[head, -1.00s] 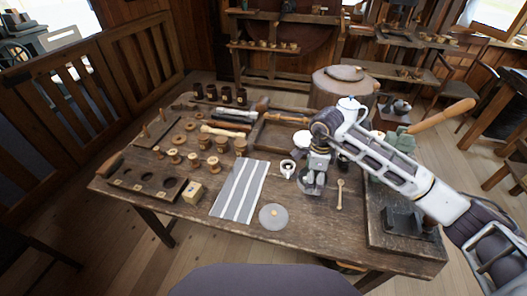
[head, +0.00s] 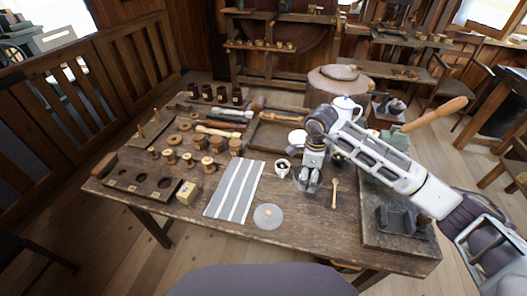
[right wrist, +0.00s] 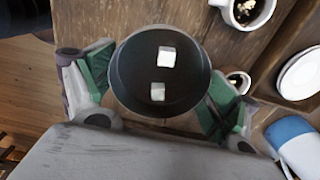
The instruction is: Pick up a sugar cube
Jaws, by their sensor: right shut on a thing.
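Two white sugar cubes, one (right wrist: 166,56) farther up and one (right wrist: 158,91) below it, lie apart inside a dark round bowl (right wrist: 128,92) in the right wrist view. My right gripper (right wrist: 160,88) has its green-padded fingers on opposite sides of this bowl, shut on it. In the head view the right gripper (head: 308,182) is low over the table's front right part, and it mostly hides the bowl. The cubes cannot be made out there. My left gripper is not in view.
A white cup with dark contents (head: 282,168) stands just left of the right gripper. A striped cloth (head: 236,190) and a round grey disc (head: 268,216) lie left. A white-blue teapot (head: 345,107) stands behind.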

